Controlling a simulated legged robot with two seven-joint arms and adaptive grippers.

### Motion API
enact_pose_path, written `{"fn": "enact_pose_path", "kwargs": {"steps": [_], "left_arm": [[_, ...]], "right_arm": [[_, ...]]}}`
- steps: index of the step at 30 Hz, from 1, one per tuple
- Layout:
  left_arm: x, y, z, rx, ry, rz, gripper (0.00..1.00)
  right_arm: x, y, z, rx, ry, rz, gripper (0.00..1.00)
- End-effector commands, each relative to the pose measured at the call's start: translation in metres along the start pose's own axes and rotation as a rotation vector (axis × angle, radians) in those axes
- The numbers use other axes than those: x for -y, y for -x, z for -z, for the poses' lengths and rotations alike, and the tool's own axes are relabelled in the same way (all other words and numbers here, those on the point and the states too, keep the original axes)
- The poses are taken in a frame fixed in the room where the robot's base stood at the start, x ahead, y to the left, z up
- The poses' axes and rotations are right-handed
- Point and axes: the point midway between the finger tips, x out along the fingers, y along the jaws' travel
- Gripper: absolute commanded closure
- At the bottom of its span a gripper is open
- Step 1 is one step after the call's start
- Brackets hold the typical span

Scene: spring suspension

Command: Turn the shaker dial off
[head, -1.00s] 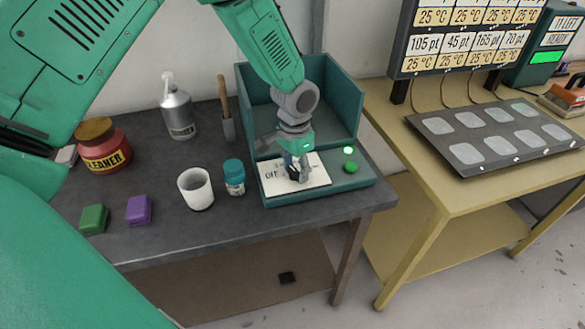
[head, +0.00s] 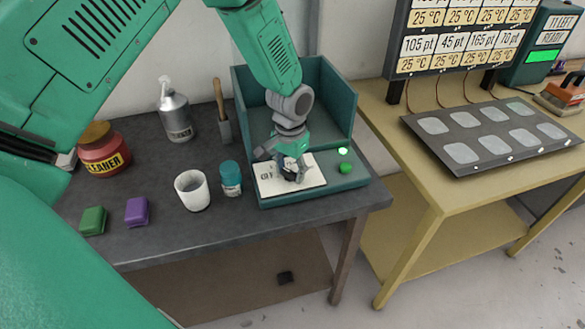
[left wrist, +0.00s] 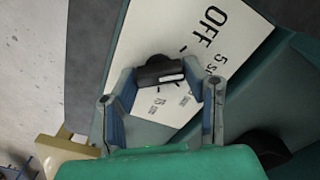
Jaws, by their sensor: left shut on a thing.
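The teal shaker (head: 349,100) stands at the right end of the dark table, with a white label plate (head: 311,183) on its front ledge. In the left wrist view the black bar-shaped dial (left wrist: 158,68) has a white line on it that points to the right of the picture. The plate (left wrist: 150,30) reads OFF at upper right, with "5 s" below it. My left gripper (head: 292,176) points down at the plate; in the left wrist view its fingers (left wrist: 168,82) are shut on the dial, one on each side. My right gripper is not in view.
A lit green lamp (head: 343,151) and a green button (head: 345,168) sit right of the plate. A blue-capped jar (head: 231,180) and a white cup (head: 194,191) stand close on the left. A brush (head: 221,115) and a metal bottle (head: 176,112) stand behind.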

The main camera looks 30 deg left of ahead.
Motion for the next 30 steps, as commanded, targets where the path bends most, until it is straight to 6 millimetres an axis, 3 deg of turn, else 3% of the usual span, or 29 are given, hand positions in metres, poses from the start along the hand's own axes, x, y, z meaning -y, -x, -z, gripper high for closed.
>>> {"fn": "enact_pose_path", "kwargs": {"steps": [15,30], "left_arm": [[-0.002,-0.002,-0.005,0.013,0.392,0.0,0.89],[-0.003,-0.002,-0.004,0.013,0.515,-0.002,0.89]], "right_arm": [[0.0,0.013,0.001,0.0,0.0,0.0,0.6],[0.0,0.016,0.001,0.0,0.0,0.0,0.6]]}}
